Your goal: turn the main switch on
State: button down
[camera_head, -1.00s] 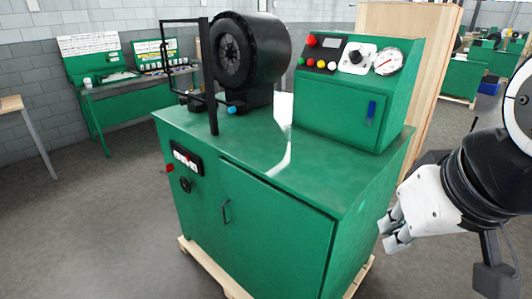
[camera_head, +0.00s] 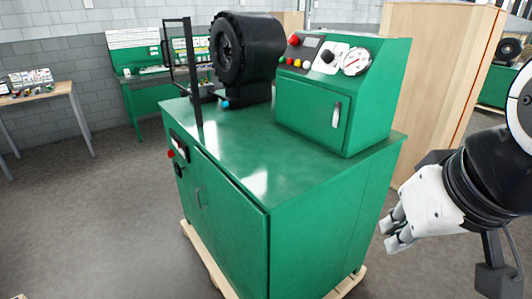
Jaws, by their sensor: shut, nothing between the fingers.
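The green crimper machine (camera_head: 240,220) stands in the middle of the head view. Its upper control box carries a white plate with a black knob (camera_head: 328,56), a red button (camera_head: 293,39), small coloured buttons (camera_head: 290,62) and a round gauge (camera_head: 356,62). The cabinet's left front face has a dark panel (camera_head: 181,143), a red knob (camera_head: 170,153) and a black round knob (camera_head: 180,170), seen at a steep angle. I cannot tell which is the main switch. My gripper (camera_head: 389,232) is shut and empty, right of the cabinet and apart from it.
The machine stands on a wooden pallet (camera_head: 204,261). A black bar frame (camera_head: 197,90) rises at its left edge. A wooden crate (camera_head: 432,80) stands behind at right. A table (camera_head: 45,98) is at far left. Grey floor lies open at left.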

aim_at(171, 152)
jog(key=l+u, duration=0.1)
jog(key=l, duration=0.2)
jog(key=i+j+u, duration=0.2)
jog(key=j+u, duration=0.2)
jog(key=i+j+u, duration=0.2)
jog(key=u, duration=0.15)
jog(key=i+j+u, duration=0.15)
jog(key=i+u, duration=0.25)
jog(key=i+j+u, duration=0.2)
jog(key=i, duration=0.3)
jog(key=i+u, duration=0.25)
jog(key=i, duration=0.3)
jog(key=i+j+z, duration=0.1)
jog(key=i+z, duration=0.15)
jog(key=i, duration=0.2)
jog(key=i+j+z, duration=0.25)
jog(key=i, duration=0.2)
jog(key=i+j+z, duration=0.25)
jog(key=i, duration=0.15)
jog(key=l, duration=0.1)
